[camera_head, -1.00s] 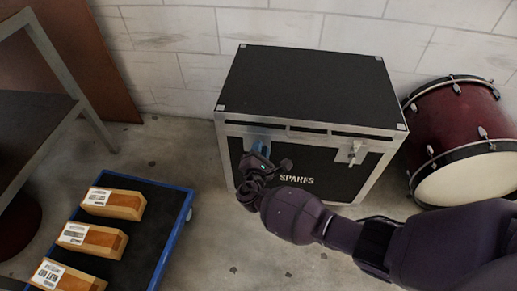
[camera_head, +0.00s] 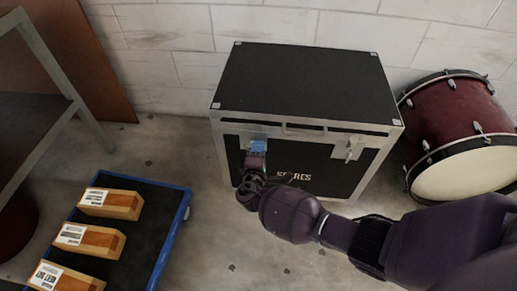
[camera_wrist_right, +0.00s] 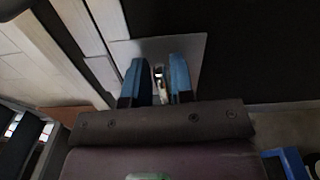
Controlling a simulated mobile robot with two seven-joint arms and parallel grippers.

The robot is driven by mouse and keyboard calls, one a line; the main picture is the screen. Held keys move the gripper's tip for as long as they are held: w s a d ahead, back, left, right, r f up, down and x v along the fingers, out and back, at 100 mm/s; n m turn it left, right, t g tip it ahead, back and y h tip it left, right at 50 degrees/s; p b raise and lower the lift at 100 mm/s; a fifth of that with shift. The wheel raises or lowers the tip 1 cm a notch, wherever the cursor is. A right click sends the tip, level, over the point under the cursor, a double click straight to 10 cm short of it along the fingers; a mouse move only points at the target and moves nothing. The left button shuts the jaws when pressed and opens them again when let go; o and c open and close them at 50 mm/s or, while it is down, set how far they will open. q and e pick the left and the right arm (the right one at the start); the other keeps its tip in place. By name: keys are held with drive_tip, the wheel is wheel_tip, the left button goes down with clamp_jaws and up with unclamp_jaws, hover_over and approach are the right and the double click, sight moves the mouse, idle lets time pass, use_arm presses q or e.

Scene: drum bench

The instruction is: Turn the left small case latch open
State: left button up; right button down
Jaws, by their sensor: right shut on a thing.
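The black case (camera_head: 300,83) with silver edges and a partly covered "SPARES" label stands on the floor against the wall. My right gripper (camera_head: 258,146) is at the left latch on its front and hides most of that latch. In the right wrist view the blue fingertips (camera_wrist_right: 159,80) are shut on the left latch (camera_wrist_right: 159,74), in front of its square metal plate (camera_wrist_right: 195,47). The right latch (camera_head: 352,148) hangs on its own plate, untouched. My left gripper is not in view.
A red drum (camera_head: 455,130) stands close to the case's right side. A blue-edged trolley (camera_head: 172,232) with several wooden boxes (camera_head: 110,203) is at the lower left. A shelf frame (camera_head: 50,60) stands at the far left. Floor is clear between trolley and case.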

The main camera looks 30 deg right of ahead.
drive_tip(key=shift+a+f, duration=0.1)
idle(0.4)
drive_tip(key=c, duration=1.2)
unclamp_jaws()
drive_tip(key=shift+o, duration=0.2)
drive_tip(key=shift+s, duration=0.2)
